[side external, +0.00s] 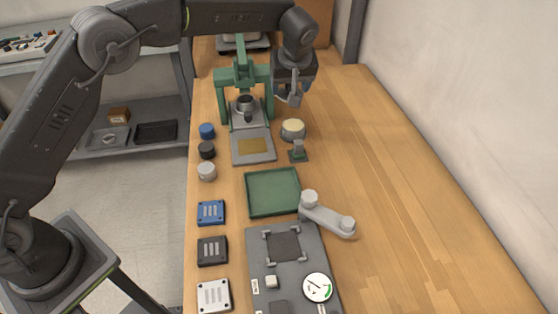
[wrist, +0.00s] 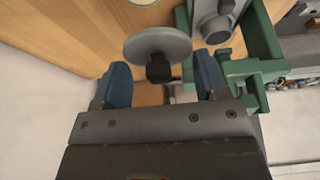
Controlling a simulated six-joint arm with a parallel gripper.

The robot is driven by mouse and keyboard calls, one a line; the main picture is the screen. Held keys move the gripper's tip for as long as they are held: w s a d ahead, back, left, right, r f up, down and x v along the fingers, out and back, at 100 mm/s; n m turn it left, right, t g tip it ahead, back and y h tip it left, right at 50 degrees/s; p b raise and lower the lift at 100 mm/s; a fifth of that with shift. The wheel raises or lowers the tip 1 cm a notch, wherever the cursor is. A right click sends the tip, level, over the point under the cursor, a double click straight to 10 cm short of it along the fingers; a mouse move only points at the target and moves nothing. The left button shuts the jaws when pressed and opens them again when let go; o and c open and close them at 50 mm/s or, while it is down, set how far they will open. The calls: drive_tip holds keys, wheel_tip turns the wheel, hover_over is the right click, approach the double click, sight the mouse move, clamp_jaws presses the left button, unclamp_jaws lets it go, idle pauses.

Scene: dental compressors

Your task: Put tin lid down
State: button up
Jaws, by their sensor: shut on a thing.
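The tin lid (wrist: 157,46) is a grey round disc with a dark knob, seen at the blue fingertips of my gripper (wrist: 162,72) in the wrist view. My gripper is shut on it. In the side view my gripper (side external: 287,93) is in the air beside the green press, and the lid (side external: 297,94) shows as a tilted grey edge. The round tin (side external: 293,129) with a cream-coloured top stands open on the bench, nearer the camera than my gripper. Its edge also shows at the top of the wrist view (wrist: 143,2).
The green press (side external: 241,80) stands left of my gripper. A small green stand (side external: 298,151) is close to the tin. A green tray (side external: 273,192), a grey fixture plate (side external: 265,255) and several coloured blocks lie nearer the camera. The bench's right side (side external: 390,170) is clear.

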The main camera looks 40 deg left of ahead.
drive_tip(key=s+a+f, duration=0.1)
drive_tip(key=s+a, duration=0.1)
drive_tip(key=s, duration=0.7)
drive_tip(key=s+a+f, duration=0.1)
drive_tip(key=s+a, duration=0.1)
drive_tip(key=s, duration=0.7)
hover_over(273, 187)
drive_tip(key=s, duration=0.1)
drive_tip(key=f, duration=0.7)
drive_tip(key=shift+s+d, duration=0.1)
drive_tip(key=shift+d, duration=0.3)
drive_tip(key=shift+f, duration=2.05)
drive_tip(key=o, duration=0.9)
drive_tip(key=shift+f, duration=0.1)
drive_tip(key=v, duration=1.2)
